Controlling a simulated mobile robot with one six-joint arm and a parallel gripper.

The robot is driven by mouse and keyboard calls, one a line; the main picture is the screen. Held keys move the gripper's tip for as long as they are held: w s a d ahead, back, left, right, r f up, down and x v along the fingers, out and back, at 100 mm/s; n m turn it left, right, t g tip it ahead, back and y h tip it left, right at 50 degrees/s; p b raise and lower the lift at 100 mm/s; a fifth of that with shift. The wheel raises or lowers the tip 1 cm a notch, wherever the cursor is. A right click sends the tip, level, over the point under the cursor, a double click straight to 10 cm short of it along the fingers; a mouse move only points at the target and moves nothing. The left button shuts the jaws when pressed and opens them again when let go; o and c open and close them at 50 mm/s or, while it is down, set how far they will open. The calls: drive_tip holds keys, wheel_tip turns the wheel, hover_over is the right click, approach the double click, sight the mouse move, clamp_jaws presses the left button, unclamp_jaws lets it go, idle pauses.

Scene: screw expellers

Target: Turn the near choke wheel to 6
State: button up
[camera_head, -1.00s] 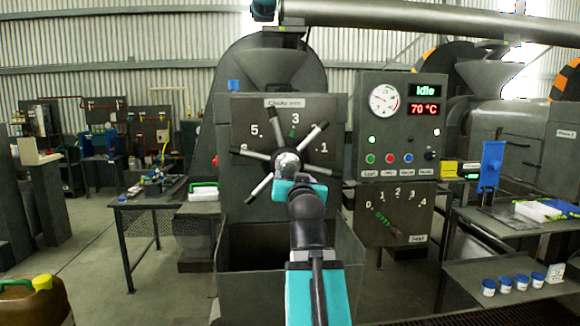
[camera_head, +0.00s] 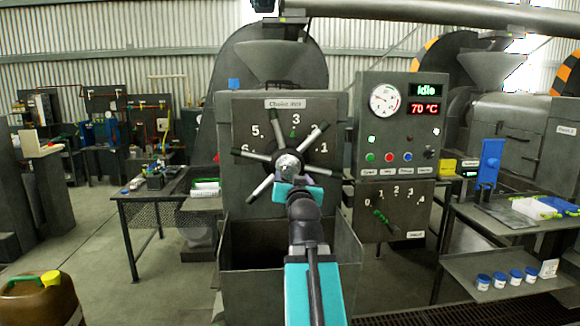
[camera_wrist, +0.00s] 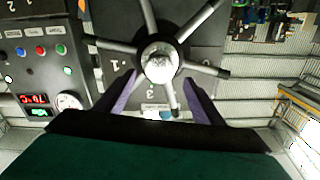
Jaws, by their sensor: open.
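The near choke wheel (camera_head: 262,187) is a dark hub with several grey spokes and a round silver knob. It stands on a dark panel (camera_head: 240,112) labelled Choke, with numbers 1, 3 and 5 readable around it. A small green mark shows just below the 3. In the wrist view the wheel (camera_wrist: 160,62) appears upside down. My gripper's two purple fingers (camera_wrist: 160,84) are apart, one on each side of the hub and a spoke. Contact with the wheel is unclear.
A control box (camera_head: 370,135) with a gauge and coloured buttons adjoins the wheel panel on the right. Below it is another dial (camera_head: 390,212). An open bin (camera_head: 250,270) stands under the wheel. Tables flank both sides, and a brown jerrycan (camera_head: 45,300) is at front left.

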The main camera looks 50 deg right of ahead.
sight(290, 173)
drive_tip(key=shift+w+d+r+p, duration=0.15)
drive_tip(key=shift+w+d+p, duration=0.25)
drive_tip(key=shift+p, duration=0.65)
drive_tip(key=p+x, duration=0.2)
drive_tip(key=p, duration=0.4)
drive_tip(key=shift+w+p, duration=0.1)
drive_tip(key=shift+p, duration=0.2)
drive_tip(key=shift+p+x, duration=0.75)
drive_tip(key=shift+x, duration=2)
drive_tip(key=shift+f, duration=0.2)
drive_tip(key=c, duration=1.5)
drive_tip(key=shift+w, duration=0.1)
